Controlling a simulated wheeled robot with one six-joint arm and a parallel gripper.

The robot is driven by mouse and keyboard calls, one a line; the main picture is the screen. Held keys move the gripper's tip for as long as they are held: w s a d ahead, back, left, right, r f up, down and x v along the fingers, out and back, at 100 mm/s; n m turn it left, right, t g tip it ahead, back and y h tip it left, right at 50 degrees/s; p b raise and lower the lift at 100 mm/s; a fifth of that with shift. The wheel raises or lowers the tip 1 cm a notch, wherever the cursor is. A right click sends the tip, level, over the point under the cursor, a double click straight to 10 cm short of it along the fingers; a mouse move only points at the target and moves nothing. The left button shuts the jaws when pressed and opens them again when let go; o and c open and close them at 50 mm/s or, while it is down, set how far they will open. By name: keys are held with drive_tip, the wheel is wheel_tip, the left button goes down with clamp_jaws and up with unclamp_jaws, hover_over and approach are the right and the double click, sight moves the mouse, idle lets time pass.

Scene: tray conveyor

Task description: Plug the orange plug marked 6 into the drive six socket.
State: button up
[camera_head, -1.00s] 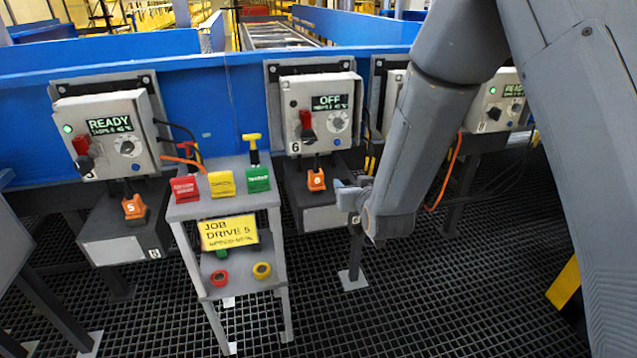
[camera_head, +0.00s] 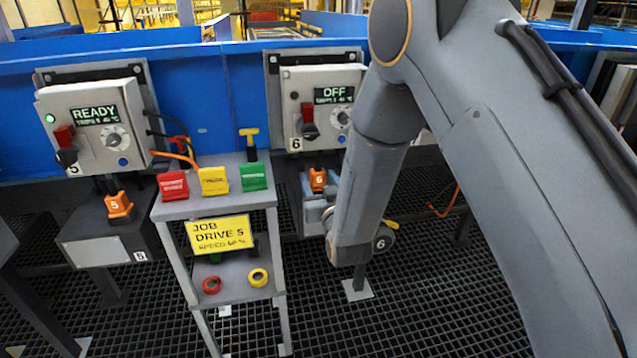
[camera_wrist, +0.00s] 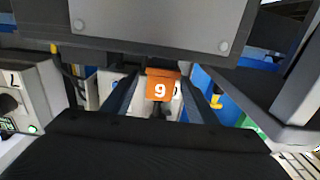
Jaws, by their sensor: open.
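My gripper (camera_wrist: 161,92) is open, with a finger on each side of the plug and no clear contact. I cannot make out the drive six socket.
A small grey stand (camera_head: 240,207) with red, yellow and green blocks and a JOB DRIVE 5 card stands left of my gripper. Further left is the drive five box (camera_head: 95,125), reading READY, with its orange plug marked 5 (camera_head: 118,206). Grated floor lies in front.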

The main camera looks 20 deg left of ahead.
sight(315, 169)
drive_tip(key=shift+r+x, duration=0.2)
drive_tip(key=shift+x, duration=0.95)
drive_tip(key=shift+r+x, duration=0.15)
drive_tip(key=shift+x, duration=1)
drive_tip(key=c, duration=1.2)
